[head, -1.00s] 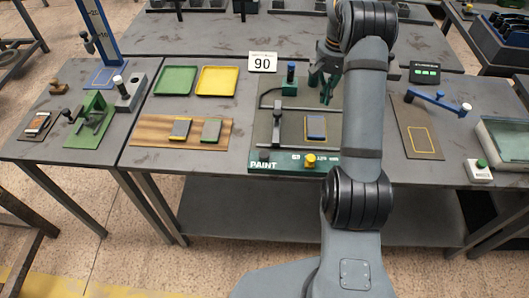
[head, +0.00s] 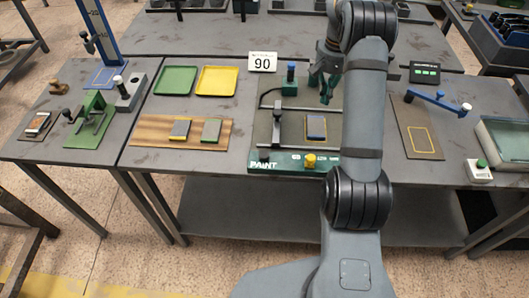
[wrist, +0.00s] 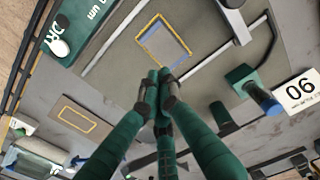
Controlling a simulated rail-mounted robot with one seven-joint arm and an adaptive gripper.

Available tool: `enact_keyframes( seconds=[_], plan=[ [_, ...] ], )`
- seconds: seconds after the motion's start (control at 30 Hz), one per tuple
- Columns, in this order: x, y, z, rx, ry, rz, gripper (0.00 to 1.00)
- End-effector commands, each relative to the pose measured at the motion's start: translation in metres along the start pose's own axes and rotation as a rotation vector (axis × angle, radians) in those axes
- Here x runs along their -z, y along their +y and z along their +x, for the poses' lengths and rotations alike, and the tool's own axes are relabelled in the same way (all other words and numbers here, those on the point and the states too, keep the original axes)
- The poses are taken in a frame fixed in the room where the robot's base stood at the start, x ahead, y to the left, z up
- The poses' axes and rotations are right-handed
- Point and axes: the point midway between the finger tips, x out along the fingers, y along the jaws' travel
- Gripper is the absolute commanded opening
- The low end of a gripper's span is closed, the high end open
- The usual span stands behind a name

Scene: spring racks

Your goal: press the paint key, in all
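The paint station (head: 262,110) is a dark board with a green front edge lettered PAINT. Its front edge carries a dark knob (head: 264,154) and a yellow knob (head: 309,160). A blue-capped green post (head: 290,76) stands at its back left and also shows in the wrist view (wrist: 252,88). A blue panel (head: 316,127) lies in a yellow outline on the board. My gripper (head: 325,92) hangs above the back right of the board, its green fingertips together and empty in the wrist view (wrist: 158,76). Which part is the paint key, I cannot tell.
Green (head: 175,80) and yellow (head: 217,81) trays and a wooden board (head: 150,132) with two panels lie left of the station.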

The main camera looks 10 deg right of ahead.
Motion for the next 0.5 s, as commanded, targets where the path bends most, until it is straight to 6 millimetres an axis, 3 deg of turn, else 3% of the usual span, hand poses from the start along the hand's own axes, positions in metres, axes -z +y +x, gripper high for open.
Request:
enact_keyframes(
  seconds=[0.17,0.27,0.4,0.5],
  plan=[
    [-0.001,0.006,0.000,-0.038,-0.006,-0.042,0.00],
    [-0.002,0.025,-0.001,-0.156,-0.026,-0.183,0.00],
    [0.007,0.064,-0.011,-0.429,-0.096,-0.595,0.00],
    [0.026,0.076,-0.024,-0.619,-0.168,-0.988,0.00]
  ],
)
